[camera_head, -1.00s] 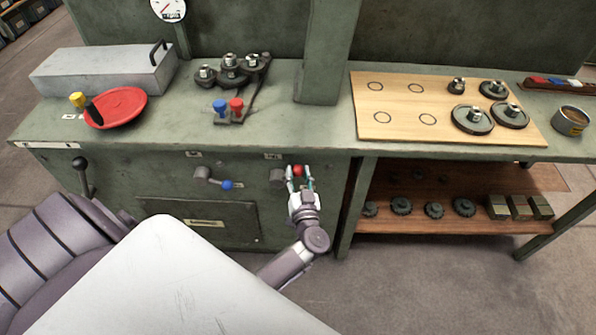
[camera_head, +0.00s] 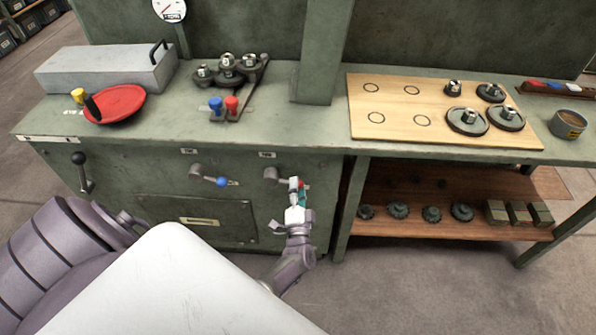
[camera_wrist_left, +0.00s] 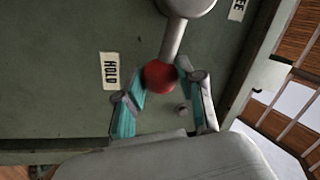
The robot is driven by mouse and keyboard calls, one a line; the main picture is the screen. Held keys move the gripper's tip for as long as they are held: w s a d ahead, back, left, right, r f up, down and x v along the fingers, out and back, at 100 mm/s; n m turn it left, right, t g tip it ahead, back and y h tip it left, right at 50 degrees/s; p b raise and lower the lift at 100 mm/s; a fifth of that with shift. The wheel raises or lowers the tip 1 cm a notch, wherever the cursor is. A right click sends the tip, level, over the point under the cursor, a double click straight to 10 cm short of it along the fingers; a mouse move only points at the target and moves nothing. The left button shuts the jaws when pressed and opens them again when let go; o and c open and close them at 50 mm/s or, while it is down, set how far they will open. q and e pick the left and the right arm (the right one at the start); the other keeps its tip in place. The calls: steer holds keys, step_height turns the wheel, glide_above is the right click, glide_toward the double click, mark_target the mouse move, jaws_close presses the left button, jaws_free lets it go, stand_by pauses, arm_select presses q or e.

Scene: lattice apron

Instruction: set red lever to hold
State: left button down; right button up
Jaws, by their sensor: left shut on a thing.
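The red lever has a grey hub (camera_head: 271,173) on the front panel of the green bench, right of the blue lever. Its red knob (camera_wrist_left: 160,76) shows in the left wrist view at the end of a short grey arm. My left gripper (camera_wrist_left: 160,90) is shut on the red knob, one teal-padded finger on each side. In the head view my left gripper (camera_head: 299,188) largely covers the knob. In the wrist view a HOLD label (camera_wrist_left: 110,70) lies left of the knob, apart from it. My right gripper is not in view.
The blue lever (camera_head: 221,181) is left of the red one. A label partly cut off (camera_wrist_left: 238,9) is at the wrist view's top right. The bench leg (camera_head: 349,207) and lower shelf (camera_head: 400,228) stand right of my gripper. Bare floor lies in front.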

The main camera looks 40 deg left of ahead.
arm_select(q)
steer(key=shift+s+f+m+b, duration=0.1)
steer(key=shift+f+m+b, duration=0.2)
steer(key=shift+f+m, duration=0.5)
steer(key=shift+a+m+h, duration=0.1)
steer(key=shift+m+h, duration=0.2)
steer(key=shift+m, duration=0.1)
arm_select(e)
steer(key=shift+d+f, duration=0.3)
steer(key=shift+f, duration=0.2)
arm_select(q)
steer(key=shift+t, duration=0.3)
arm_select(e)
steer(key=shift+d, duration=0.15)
arm_select(q)
steer(key=c, duration=0.7)
jaws_free()
steer(key=shift+s, duration=0.1)
steer(key=v, duration=0.7)
steer(key=shift+s, duration=0.15)
